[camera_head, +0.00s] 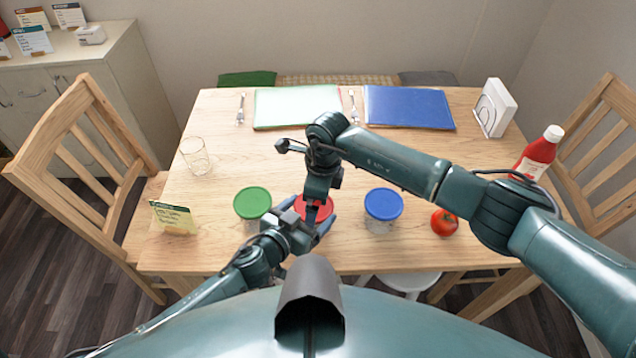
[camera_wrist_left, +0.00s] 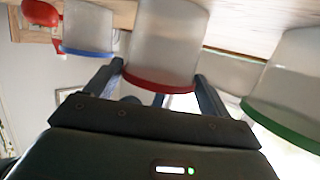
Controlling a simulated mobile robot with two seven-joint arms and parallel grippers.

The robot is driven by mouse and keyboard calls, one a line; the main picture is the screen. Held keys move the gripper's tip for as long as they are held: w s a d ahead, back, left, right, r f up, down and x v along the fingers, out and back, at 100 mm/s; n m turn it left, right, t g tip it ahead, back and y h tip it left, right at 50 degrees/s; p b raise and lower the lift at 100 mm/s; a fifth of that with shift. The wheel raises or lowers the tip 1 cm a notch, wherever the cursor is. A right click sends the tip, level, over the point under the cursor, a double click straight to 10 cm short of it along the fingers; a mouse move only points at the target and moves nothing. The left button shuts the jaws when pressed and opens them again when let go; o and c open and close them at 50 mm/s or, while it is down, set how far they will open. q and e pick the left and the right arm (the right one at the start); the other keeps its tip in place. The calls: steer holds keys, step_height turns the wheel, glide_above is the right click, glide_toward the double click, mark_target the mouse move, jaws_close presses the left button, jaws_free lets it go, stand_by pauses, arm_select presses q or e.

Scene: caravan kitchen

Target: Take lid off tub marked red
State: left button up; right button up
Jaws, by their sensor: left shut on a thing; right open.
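The tub with the red lid (camera_head: 326,203) stands near the front middle of the table, partly hidden by my grippers. My left gripper (camera_head: 309,217) is shut on this tub from the front left. In the left wrist view, which is upside down, its fingers lie on both sides of the clear red-lidded tub (camera_wrist_left: 162,45). My right gripper (camera_head: 318,212) points down at the red lid and is open. Whether its fingers touch the lid cannot be told. A green-lidded tub (camera_head: 252,203) stands to the left and a blue-lidded tub (camera_head: 383,204) to the right.
A tomato (camera_head: 445,222) and a red sauce bottle (camera_head: 539,152) are to the right. A glass (camera_head: 195,156) and a small card (camera_head: 173,217) are to the left. Green (camera_head: 297,106) and blue (camera_head: 408,107) placemats and a napkin holder (camera_head: 494,107) are at the back.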

steer(key=shift+f, duration=0.5)
steer(key=c, duration=1)
steer(key=shift+r, duration=0.15)
arm_select(q)
steer(key=shift+a+f, duration=0.15)
steer(key=shift+f, duration=0.15)
arm_select(e)
steer(key=shift+a+r, duration=0.25)
steer(key=shift+r, duration=0.85)
arm_select(q)
steer(key=shift+s, duration=0.1)
arm_select(e)
jaws_close()
steer(key=shift+f, duration=0.1)
arm_select(q)
steer(key=shift+r, duration=0.15)
arm_select(e)
steer(key=shift+d, duration=0.15)
